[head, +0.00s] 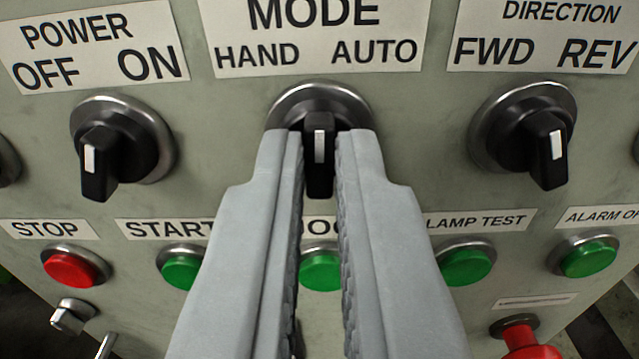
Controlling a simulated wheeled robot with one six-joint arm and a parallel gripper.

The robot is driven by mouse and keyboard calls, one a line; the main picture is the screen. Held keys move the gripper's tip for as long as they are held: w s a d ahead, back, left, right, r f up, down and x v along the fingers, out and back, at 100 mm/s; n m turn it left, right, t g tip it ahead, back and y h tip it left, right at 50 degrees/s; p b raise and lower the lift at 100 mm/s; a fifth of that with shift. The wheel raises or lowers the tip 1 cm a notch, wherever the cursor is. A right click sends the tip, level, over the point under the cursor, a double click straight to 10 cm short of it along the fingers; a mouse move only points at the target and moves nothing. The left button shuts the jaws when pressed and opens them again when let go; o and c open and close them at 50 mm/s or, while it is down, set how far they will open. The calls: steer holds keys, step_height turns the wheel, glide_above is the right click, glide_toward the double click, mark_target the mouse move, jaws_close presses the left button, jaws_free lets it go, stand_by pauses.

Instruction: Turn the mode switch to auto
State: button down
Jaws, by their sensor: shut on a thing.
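The mode switch (319,180) is a black rotary knob with a white mark, in a metal ring below the MODE label (318,38). The label reads HAND on the left and AUTO on the right. The knob's handle stands about upright in the picture, its white mark between the two words. My gripper (321,145) is shut on the handle, one grey finger on each side. The fingers hide the lower part of the ring and parts of the buttons below.
The power switch (100,160) is to the left and the direction switch (545,150) to the right. Below are a red stop button (75,268) and several green buttons, including lamp test (467,266). A red knob (528,343) sticks out at lower right.

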steer(key=m, duration=0.5)
steer(key=shift+m, duration=0.4)
stand_by(0.3)
steer(key=c, duration=1.5)
jaws_free()
steer(key=shift+d, duration=0.1)
steer(key=shift+c, duration=0.2)
steer(key=shift+s, duration=0.1)
steer(key=s, duration=1.7)
steer(key=shift+s+f, duration=0.1)
steer(key=shift+s, duration=0.1)
